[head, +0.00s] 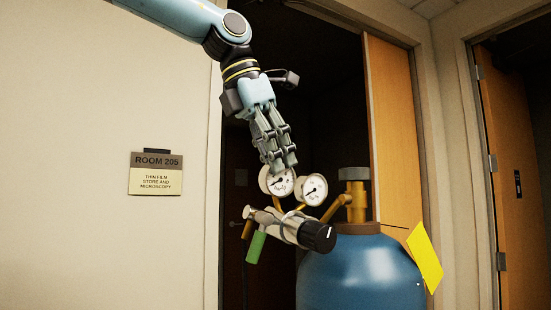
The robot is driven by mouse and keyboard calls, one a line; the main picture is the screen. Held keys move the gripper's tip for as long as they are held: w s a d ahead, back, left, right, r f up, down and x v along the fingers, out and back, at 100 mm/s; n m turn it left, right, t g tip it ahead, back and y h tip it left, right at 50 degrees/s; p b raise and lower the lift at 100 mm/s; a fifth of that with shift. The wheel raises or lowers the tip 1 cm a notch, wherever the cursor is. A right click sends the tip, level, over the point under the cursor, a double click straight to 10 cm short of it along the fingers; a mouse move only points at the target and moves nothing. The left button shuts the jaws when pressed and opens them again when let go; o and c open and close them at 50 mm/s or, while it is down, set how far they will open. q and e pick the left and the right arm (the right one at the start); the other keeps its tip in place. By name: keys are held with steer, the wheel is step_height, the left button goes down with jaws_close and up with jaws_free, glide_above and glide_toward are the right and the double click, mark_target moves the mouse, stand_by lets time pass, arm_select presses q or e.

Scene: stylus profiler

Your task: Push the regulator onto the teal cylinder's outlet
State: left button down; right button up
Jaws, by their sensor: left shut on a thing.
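The regulator (285,225) has two round white gauges, a black knob at its right end and a green part hanging at its left. My left gripper (279,164) reaches down from above and is shut on the regulator near the gauges; its fingertips partly cover the left gauge. The teal cylinder (360,275) stands upright at lower right, with a brass valve (356,200) and a grey handwheel (353,174) on top. A brass stem from the regulator overlaps the valve's left side in the picture; I cannot tell whether it touches or is seated. My right gripper is out of view.
A yellow tag (424,258) hangs at the cylinder's right shoulder. Behind is a dark doorway with a wooden door (393,130). A pale wall with a room sign (156,174) is at left. Another wooden door (515,170) stands at far right.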

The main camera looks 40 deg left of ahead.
arm_select(q)
steer(key=shift+s+a+r+t+h, duration=0.2)
steer(key=shift+r+t+h, duration=0.5)
steer(key=shift+r+t, duration=0.1)
steer(key=shift+s+a+r+m+t+h, duration=0.2)
steer(key=shift+r+m+t+h, duration=0.1)
steer(key=shift+r+t+h, duration=0.35)
steer(key=shift+w, duration=0.1)
steer(key=shift+w+d, duration=0.2)
steer(key=shift+w, duration=0.15)
stand_by(0.3)
steer(key=shift+w+d+p, duration=0.15)
steer(key=shift+w+p, duration=0.45)
steer(key=shift+w+d, duration=0.1)
steer(key=shift+w, duration=0.2)
stand_by(0.4)
